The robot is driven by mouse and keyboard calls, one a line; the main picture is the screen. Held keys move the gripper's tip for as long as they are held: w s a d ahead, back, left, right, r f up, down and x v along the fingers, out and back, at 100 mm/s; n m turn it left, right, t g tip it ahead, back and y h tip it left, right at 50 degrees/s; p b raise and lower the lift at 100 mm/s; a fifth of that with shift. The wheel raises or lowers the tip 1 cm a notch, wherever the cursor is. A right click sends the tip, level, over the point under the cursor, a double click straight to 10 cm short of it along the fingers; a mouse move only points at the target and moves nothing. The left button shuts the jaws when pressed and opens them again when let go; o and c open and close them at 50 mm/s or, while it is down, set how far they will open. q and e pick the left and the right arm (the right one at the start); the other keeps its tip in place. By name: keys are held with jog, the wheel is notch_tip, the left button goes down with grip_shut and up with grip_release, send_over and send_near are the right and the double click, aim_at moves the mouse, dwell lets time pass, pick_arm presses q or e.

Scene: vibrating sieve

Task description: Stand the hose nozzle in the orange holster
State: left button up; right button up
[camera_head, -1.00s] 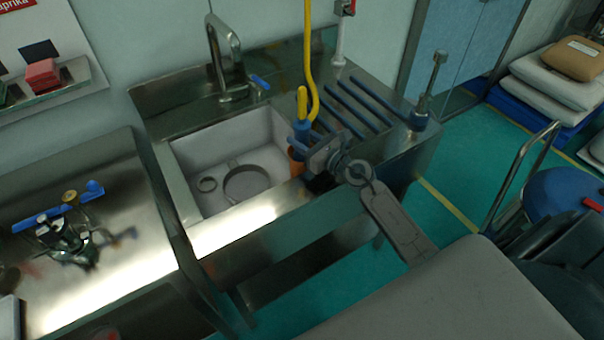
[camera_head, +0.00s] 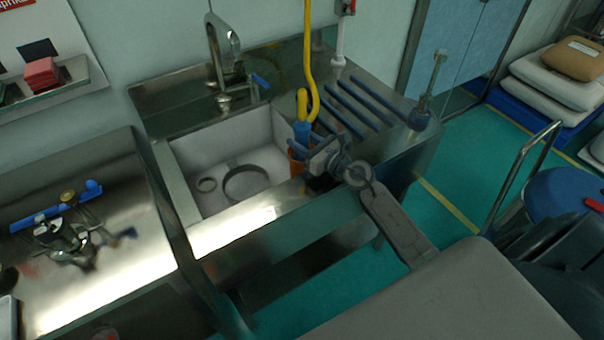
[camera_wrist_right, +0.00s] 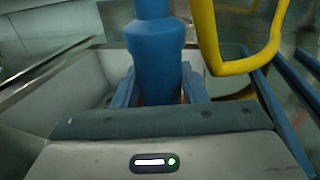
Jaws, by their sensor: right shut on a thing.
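The blue hose nozzle (camera_head: 302,133) stands roughly upright at the right front corner of the sink, with the yellow hose (camera_head: 311,70) looping up from it. The orange holster (camera_head: 296,155) shows around and below the nozzle's lower part. How deep the nozzle sits in it is hidden. My right gripper (camera_head: 308,147) is shut on the nozzle from the right. In the right wrist view the nozzle (camera_wrist_right: 154,55) is between the two blue fingers, and its lower end is hidden behind the gripper body. My left gripper is not in view.
The sink basin (camera_head: 184,155) is left of the nozzle, with rings lying in it. A tap (camera_head: 222,55) stands behind it. Blue drying bars (camera_head: 362,103) lie to the right. A steel table (camera_head: 120,250) with metal and blue parts is at left.

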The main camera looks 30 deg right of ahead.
jog(key=o, duration=1)
jog(key=shift+o, duration=0.2)
jog(key=shift+s, duration=0.1)
jog(key=shift+s+d+f, duration=0.1)
jog(key=shift+s+d, duration=0.05)
jog(key=shift+s, duration=0.15)
jog(key=b+v, duration=0.2)
jog(key=v, duration=0.6)
jog(key=shift+s+d+b, duration=0.1)
jog(key=shift+s+b, duration=0.15)
jog(key=shift+b, duration=0.05)
jog(key=shift+s+d, duration=0.2)
jog(key=shift+s, duration=0.45)
